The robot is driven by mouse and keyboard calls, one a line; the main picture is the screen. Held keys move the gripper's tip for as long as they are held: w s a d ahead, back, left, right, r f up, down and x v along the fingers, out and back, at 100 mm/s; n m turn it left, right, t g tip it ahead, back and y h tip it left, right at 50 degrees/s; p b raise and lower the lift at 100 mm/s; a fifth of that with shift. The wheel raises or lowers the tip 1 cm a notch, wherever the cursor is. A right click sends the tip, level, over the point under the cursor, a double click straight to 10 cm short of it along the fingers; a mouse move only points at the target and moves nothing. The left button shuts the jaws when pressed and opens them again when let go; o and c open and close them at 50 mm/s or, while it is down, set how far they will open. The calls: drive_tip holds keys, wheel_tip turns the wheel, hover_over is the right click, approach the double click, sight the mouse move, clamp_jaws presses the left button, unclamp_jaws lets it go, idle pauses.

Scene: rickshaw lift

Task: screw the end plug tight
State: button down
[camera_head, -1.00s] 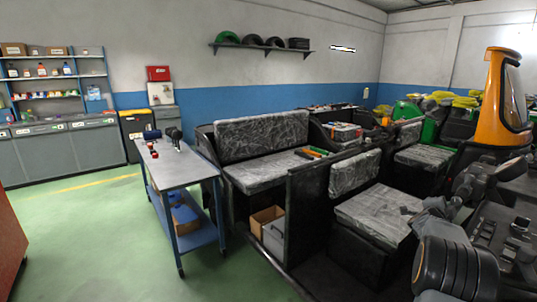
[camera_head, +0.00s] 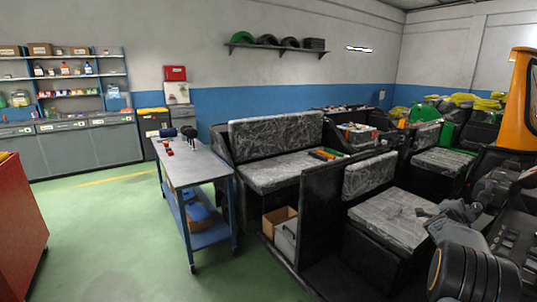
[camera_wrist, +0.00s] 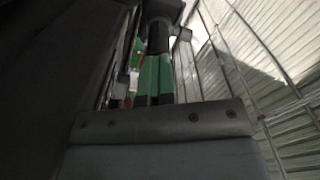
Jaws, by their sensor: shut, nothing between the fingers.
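I cannot pick out the end plug in either view. A grey-topped blue trolley (camera_head: 200,170) stands left of centre in the head view with a dark blue piece, a small red piece and a black upright tool (camera_head: 190,134) on it. They are too small to identify. In the wrist view, my gripper (camera_wrist: 155,62) shows as narrow green and black fingers close together beyond a grey plate with screws. Nothing shows held between them. The gripper is not clear in the head view, where dark, jointed parts fill the lower right.
Wrapped seats (camera_head: 275,135) in black frames fill the middle and right. An open cardboard box (camera_head: 279,219) sits low beside the trolley. Grey cabinets (camera_head: 90,145) line the back left wall. A red cabinet (camera_head: 20,225) stands at the left edge. Green floor is clear between it and the trolley.

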drive_tip(key=shift+w+a+r, duration=0.1)
drive_tip(key=shift+w+r, duration=0.05)
drive_tip(key=shift+r, duration=0.3)
drive_tip(key=shift+w+a+r, duration=0.1)
drive_tip(key=shift+r, duration=0.3)
drive_tip(key=shift+s+a+f+b, duration=0.25)
drive_tip(key=shift+s+a+b, duration=0.15)
drive_tip(key=shift+a+b, duration=0.3)
drive_tip(key=shift+s+a+f+b, duration=0.25)
drive_tip(key=shift+s+a+b, duration=0.25)
drive_tip(key=shift+a, duration=0.3)
drive_tip(key=shift+s+a+f+b, duration=0.25)
drive_tip(key=shift+s+a+b, duration=0.1)
drive_tip(key=shift+a+b, duration=0.35)
